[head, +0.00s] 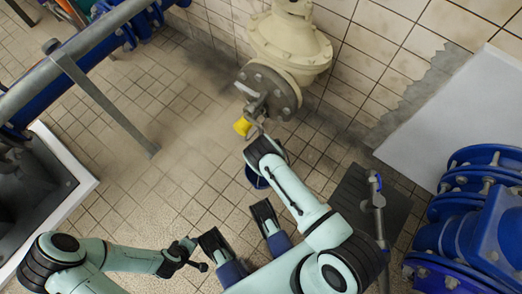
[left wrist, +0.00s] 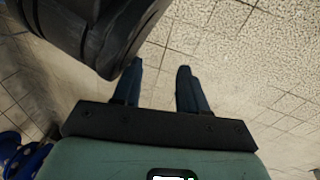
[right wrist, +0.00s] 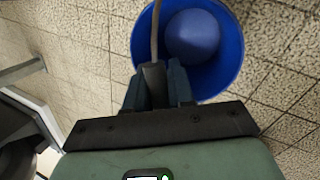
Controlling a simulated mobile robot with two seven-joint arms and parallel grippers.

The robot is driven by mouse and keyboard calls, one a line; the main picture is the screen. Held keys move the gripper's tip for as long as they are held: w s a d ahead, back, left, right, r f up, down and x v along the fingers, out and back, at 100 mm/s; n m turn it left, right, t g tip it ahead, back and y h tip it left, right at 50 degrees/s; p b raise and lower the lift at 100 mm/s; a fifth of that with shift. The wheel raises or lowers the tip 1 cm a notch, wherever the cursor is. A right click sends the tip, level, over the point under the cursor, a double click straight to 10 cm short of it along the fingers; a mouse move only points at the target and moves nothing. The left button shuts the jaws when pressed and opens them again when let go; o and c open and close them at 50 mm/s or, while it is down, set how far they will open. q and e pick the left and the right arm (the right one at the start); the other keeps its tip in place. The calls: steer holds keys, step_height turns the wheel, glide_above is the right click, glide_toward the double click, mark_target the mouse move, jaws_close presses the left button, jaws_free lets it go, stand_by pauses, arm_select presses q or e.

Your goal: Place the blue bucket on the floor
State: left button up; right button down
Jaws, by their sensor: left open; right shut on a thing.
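The blue bucket (right wrist: 228,45) shows in the right wrist view just past my right fingers, its open top towards the camera. Its thin handle (right wrist: 155,30) runs down between the fingers. My right gripper (right wrist: 157,82) is shut on this handle. In the head view only a dark blue part of the bucket (head: 256,180) shows beside my right wrist, which hides the rest and the gripper. The tiled floor (head: 150,200) lies below; I cannot tell whether the bucket touches it. My left gripper (left wrist: 155,80) is open and empty, apart from the bucket.
A cream valve with a grey flange (head: 270,90) and a yellow part (head: 242,126) stands ahead by the tiled wall. Blue pipework (head: 485,225) and a pale slab (head: 450,110) are at right. A grey pipe (head: 80,45) crosses the upper left. Bare floor lies left of the bucket.

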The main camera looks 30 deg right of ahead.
steer(key=c, duration=1)
jaws_free()
arm_select(q)
steer(key=shift+s+f, duration=0.1)
arm_select(e)
steer(key=shift+o, duration=0.2)
